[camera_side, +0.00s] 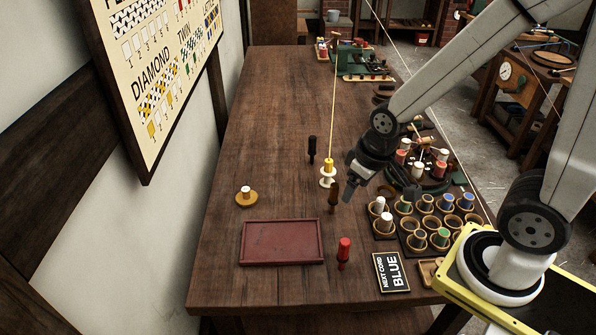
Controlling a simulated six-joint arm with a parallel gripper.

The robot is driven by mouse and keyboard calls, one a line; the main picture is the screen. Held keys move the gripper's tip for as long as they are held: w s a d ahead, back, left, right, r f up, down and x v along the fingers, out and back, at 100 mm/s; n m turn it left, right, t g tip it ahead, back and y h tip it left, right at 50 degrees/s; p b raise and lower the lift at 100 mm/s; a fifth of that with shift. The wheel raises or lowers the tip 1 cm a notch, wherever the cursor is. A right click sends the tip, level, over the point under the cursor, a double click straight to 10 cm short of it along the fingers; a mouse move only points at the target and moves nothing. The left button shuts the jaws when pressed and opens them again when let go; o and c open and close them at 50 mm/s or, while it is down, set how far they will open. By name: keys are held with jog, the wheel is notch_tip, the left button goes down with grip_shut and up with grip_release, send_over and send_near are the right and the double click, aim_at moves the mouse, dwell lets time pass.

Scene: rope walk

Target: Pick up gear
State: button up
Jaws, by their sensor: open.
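I cannot make out a thing that is clearly a gear at this size. My gripper (348,194) is open and points down over the middle right of the wooden table (270,120). No object shows between its fingers. Just left of it a yellow-topped spool (328,170) stands on a white flanged base, with a cord running up from it. A dark brown peg (333,198) stands close to the fingertips; I cannot tell whether they touch. A round green braiding device (425,170) with red and white bobbins is partly hidden behind my wrist.
An empty red tray (282,242) lies at the front. Racks of cups with bobbins (420,220) and a "NEXT CORD BLUE" sign (391,272) fill the right edge.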

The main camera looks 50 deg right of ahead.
jog(key=shift+r, duration=0.1)
notch_tip(320, 180, up, 5)
jog(key=m+t+y, duration=0.8)
jog(key=m+y, duration=0.1)
jog(key=m, duration=1.9)
send_over(241, 197)
jog(key=s+d, duration=0.3)
jog(key=s, duration=0.1)
jog(key=f, duration=2.4)
jog(key=shift+w+f, duration=0.1)
jog(key=shift+w, duration=0.1)
jog(key=shift+w+a, duration=0.1)
jog(key=shift+w, duration=0.05)
jog(key=shift+x, duration=2.3)
